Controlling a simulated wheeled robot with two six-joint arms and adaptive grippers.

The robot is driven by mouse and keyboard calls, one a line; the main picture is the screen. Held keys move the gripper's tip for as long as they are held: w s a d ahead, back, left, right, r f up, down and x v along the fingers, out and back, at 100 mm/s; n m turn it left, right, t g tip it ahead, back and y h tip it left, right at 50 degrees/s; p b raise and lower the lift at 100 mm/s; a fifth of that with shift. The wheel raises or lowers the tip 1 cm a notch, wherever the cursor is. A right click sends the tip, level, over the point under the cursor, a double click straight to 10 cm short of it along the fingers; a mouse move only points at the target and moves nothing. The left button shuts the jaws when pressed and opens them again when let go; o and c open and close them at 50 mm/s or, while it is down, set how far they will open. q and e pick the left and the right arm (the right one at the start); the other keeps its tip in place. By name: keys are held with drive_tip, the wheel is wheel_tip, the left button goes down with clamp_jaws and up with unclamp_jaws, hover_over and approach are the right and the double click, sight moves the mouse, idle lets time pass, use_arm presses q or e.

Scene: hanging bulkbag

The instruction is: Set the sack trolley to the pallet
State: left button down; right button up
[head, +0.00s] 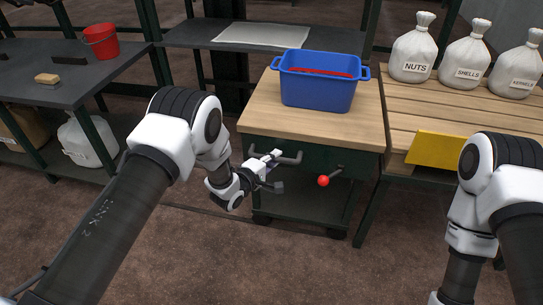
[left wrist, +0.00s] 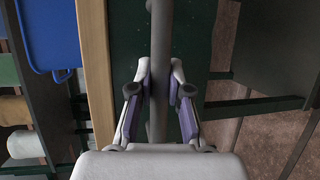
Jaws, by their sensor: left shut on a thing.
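The trolley has a wooden top (head: 310,124), a dark green body and a lower shelf. It carries a blue bin (head: 318,92) with something red inside. A grey handle bar (head: 292,158) runs along its near side, and a lever with a red ball knob (head: 323,181) sticks out beside it. My left gripper (head: 268,164) is shut on the handle bar; the left wrist view shows the bar (left wrist: 158,30) between both fingers. The slatted wooden pallet (head: 398,118) stands just right of the trolley, holding white sacks (head: 413,52). My right gripper is out of view below the right arm.
A yellow plate (head: 436,150) stands at the pallet's near edge. A dark table (head: 70,78) at the left holds a red bucket (head: 101,42) and a brush-like block (head: 47,79). A grey bench (head: 230,35) stands behind the trolley. The brown floor in front is clear.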

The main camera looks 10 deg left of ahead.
use_arm(q)
drive_tip(key=shift+d, duration=0.45)
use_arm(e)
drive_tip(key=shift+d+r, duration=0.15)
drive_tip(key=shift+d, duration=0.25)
use_arm(q)
drive_tip(key=c, duration=1.4)
unclamp_jaws()
drive_tip(key=shift+d, duration=0.1)
drive_tip(key=o, duration=0.3)
drive_tip(key=shift+d, duration=0.2)
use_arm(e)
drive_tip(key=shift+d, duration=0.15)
use_arm(q)
drive_tip(key=shift+a, duration=0.1)
drive_tip(key=shift+s+a, duration=0.15)
drive_tip(key=shift+s, duration=0.1)
drive_tip(key=v, duration=1.1)
drive_tip(key=shift+s, duration=0.2)
